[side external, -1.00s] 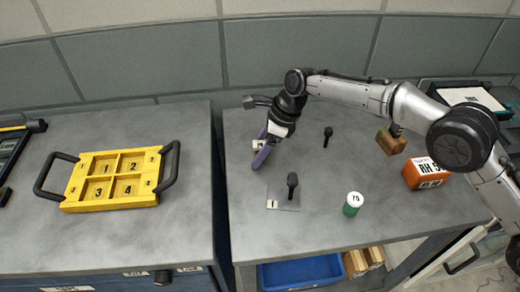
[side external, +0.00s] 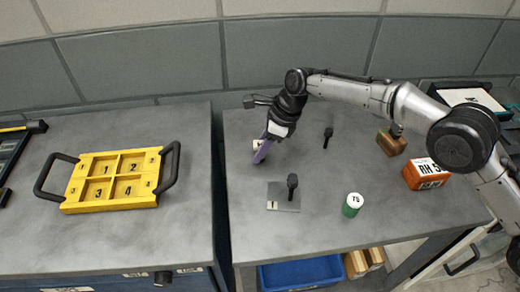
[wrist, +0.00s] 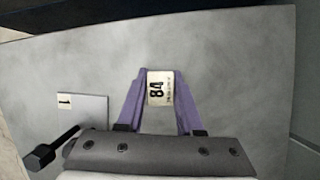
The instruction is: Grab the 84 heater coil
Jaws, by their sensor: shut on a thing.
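The 84 heater coil (wrist: 159,88) shows in the wrist view as a small block with a white label reading 84. It sits between the purple fingertips of my gripper (wrist: 157,76), which is shut on it. In the side external view my gripper (side external: 262,152) points down at the left part of the right bench. A small pale piece of the coil (side external: 256,144) shows beside the fingers there; the rest is hidden. I cannot tell whether the coil is clear of the bench top.
A grey plate marked 1 with a black knob (side external: 284,196) lies close by. A green-sided cylinder (side external: 352,205), a black-handled piece (side external: 327,137), a wooden block (side external: 391,142) and an orange block (side external: 425,174) stand right. A yellow numbered tray (side external: 112,207) is on the left bench, across a gap.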

